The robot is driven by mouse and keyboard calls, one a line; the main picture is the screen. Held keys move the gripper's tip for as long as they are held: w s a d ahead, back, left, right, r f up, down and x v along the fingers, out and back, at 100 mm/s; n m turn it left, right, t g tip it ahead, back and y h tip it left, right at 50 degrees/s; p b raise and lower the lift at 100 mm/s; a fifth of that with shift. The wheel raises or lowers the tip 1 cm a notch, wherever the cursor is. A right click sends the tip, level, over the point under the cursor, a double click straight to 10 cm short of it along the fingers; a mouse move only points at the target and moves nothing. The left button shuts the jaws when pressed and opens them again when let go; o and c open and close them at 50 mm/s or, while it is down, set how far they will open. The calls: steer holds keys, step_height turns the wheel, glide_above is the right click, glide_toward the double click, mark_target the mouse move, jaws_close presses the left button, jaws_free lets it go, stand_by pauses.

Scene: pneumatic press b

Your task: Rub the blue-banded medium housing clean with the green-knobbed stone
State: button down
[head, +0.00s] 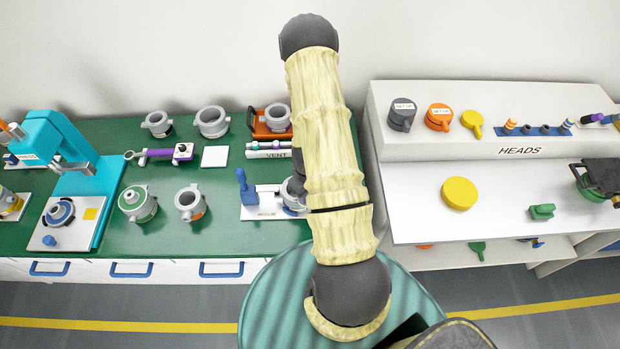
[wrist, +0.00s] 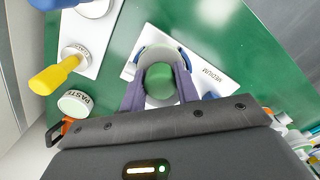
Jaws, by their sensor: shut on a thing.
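In the wrist view, my gripper (wrist: 159,90) has its two purple fingers on either side of the round green knob (wrist: 160,77) of the stone and is shut on it. The knob sits over a pale grey ring-shaped housing (wrist: 147,53) on a white plate marked MEDIUM (wrist: 192,62). The stone's underside is hidden, so I cannot tell whether it touches the housing. In the head view, the housing (head: 292,205) shows only in part beside my arm, on the white fixture (head: 262,213) with a blue clamp (head: 245,187).
In the wrist view, a yellow handle (wrist: 54,76) and a PASTE tub (wrist: 75,103) lie left. On the green bench (head: 225,235), several other housings stand left of my arm, with a turquoise press (head: 50,140) beyond. The white HEADS shelf (head: 480,153) is on the right.

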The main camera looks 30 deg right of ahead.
step_height(320, 180, up, 3)
steer(key=shift+w+f, duration=0.15)
steer(key=shift+f, duration=0.05)
steer(key=shift+w+a+r+p, duration=0.1)
steer(key=shift+a+r+p, duration=0.1)
steer(key=shift+r+p, duration=0.55)
step_height(320, 180, up, 2)
steer(key=shift+r+p, duration=0.1)
steer(key=shift+p, duration=0.6)
steer(key=shift+w+r+p, duration=0.1)
steer(key=shift+r+p, duration=0.35)
steer(key=shift+r, duration=0.15)
steer(key=shift+s+d+r, duration=0.15)
steer(key=shift+s+r, duration=0.05)
steer(key=shift+r, duration=0.05)
steer(key=shift+w, duration=0.15)
steer(key=shift+f, duration=0.1)
